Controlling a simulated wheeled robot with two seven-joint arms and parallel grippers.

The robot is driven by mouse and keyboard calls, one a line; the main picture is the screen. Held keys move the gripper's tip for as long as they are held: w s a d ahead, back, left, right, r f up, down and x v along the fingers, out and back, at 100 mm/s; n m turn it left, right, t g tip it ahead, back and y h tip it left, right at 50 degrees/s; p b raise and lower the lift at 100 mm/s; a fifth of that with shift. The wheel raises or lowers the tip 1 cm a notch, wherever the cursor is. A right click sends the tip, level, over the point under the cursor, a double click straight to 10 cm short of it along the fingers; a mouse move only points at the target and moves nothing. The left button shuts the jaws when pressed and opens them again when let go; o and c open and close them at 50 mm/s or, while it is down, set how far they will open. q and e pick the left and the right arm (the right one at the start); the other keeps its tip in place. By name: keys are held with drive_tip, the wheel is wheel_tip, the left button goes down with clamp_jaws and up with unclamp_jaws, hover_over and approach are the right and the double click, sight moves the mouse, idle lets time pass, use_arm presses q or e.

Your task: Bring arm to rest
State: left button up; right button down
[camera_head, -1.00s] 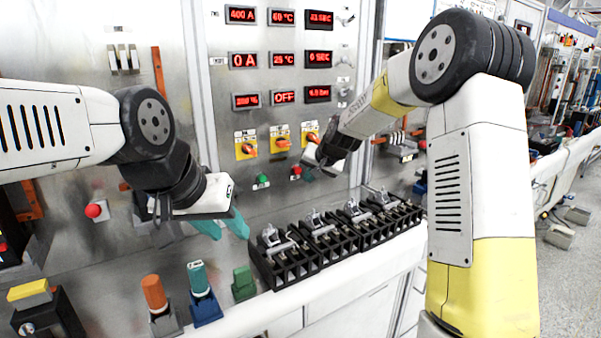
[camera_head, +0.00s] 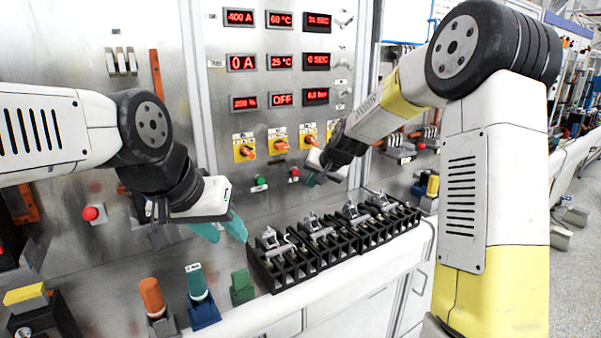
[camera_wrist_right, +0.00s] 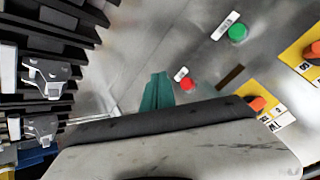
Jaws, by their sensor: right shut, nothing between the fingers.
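My right gripper (camera_head: 312,178) is in front of the panel, just right of the red button (camera_head: 294,174) and above the black breaker row (camera_head: 335,236). In the right wrist view its teal fingers (camera_wrist_right: 157,92) are together and empty, with the red button (camera_wrist_right: 187,83) just beyond their tips. My left gripper (camera_head: 222,230) hangs at the left end of the breaker row, apart from the panel buttons. Its teal fingers show partly; I cannot tell how far apart they are.
A green button (camera_head: 260,183) and yellow rotary switches (camera_head: 278,141) sit on the panel below red displays (camera_head: 281,62). Orange (camera_head: 152,296), teal (camera_head: 197,281) and green (camera_head: 242,286) handled pieces stand at the front left.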

drive_tip(key=s+d+r+n+h, duration=0.1)
drive_tip(key=s+d+r, duration=0.35)
drive_tip(key=s, duration=0.45)
drive_tip(key=s+d+r+n, duration=0.1)
drive_tip(key=s+d+r, duration=0.3)
drive_tip(key=s, duration=0.6)
drive_tip(key=s+d, duration=0.2)
drive_tip(key=s, duration=0.7)
drive_tip(key=s+d+f+g+h, duration=0.1)
drive_tip(key=s+d, duration=0.1)
drive_tip(key=s, duration=0.7)
drive_tip(key=shift+d+g, duration=0.25)
drive_tip(key=shift+g, duration=0.05)
